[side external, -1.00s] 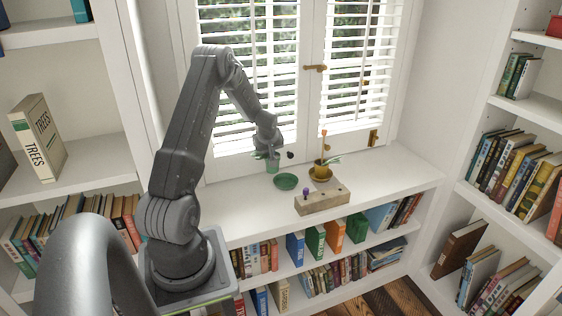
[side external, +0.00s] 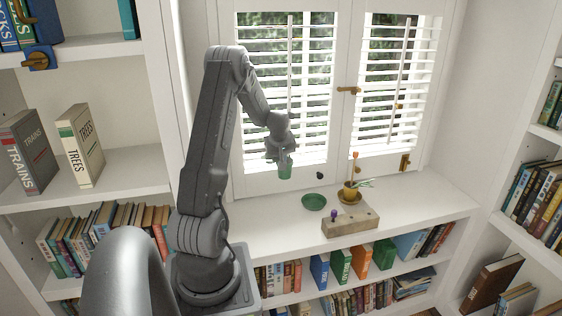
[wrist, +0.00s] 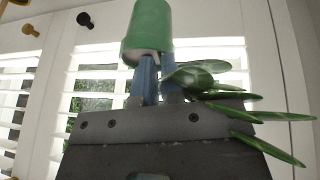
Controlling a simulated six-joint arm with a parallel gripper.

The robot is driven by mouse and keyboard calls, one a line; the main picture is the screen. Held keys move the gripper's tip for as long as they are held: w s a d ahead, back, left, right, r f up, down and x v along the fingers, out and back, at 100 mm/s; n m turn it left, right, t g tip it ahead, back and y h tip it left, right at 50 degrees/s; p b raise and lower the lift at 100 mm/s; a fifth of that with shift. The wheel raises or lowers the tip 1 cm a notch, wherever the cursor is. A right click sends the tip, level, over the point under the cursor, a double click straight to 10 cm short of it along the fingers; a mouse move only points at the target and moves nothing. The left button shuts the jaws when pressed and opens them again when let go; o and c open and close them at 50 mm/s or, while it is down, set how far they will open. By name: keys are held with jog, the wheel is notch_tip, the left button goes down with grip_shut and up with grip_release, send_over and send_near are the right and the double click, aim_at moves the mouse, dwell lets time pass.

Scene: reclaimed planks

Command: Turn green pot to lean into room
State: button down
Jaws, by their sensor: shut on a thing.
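The green pot (side external: 285,172) is held up in front of the window, above and left of a round green saucer (side external: 314,202) on the white sill. My gripper (side external: 284,162) is shut on it from above. In the wrist view the green pot (wrist: 148,32) sits beyond the fingertips of my gripper (wrist: 158,70), and long green leaves (wrist: 225,95) spread to the right beside the fingers. The saucer is empty. The exact grip contact is partly hidden, and the leaves are hard to make out in the side view.
A yellow pot (side external: 349,195) with a plant stands right of the saucer. A wooden block (side external: 350,224) with a purple knob lies in front. Window blinds (side external: 285,90) and a dark knob (side external: 320,175) are behind. The sill is clear towards the right end.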

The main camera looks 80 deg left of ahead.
jog(key=shift+r, duration=0.3)
jog(key=w+d+f+n+g, duration=0.1)
jog(key=w+d+f+n, duration=0.1)
jog(key=w+f, duration=1)
jog(key=shift+d+f+n, duration=0.35)
jog(key=shift+f+n, duration=0.4)
jog(key=shift+n, duration=0.05)
jog(key=c, duration=1.2)
grip_release()
jog(key=shift+o, duration=0.2)
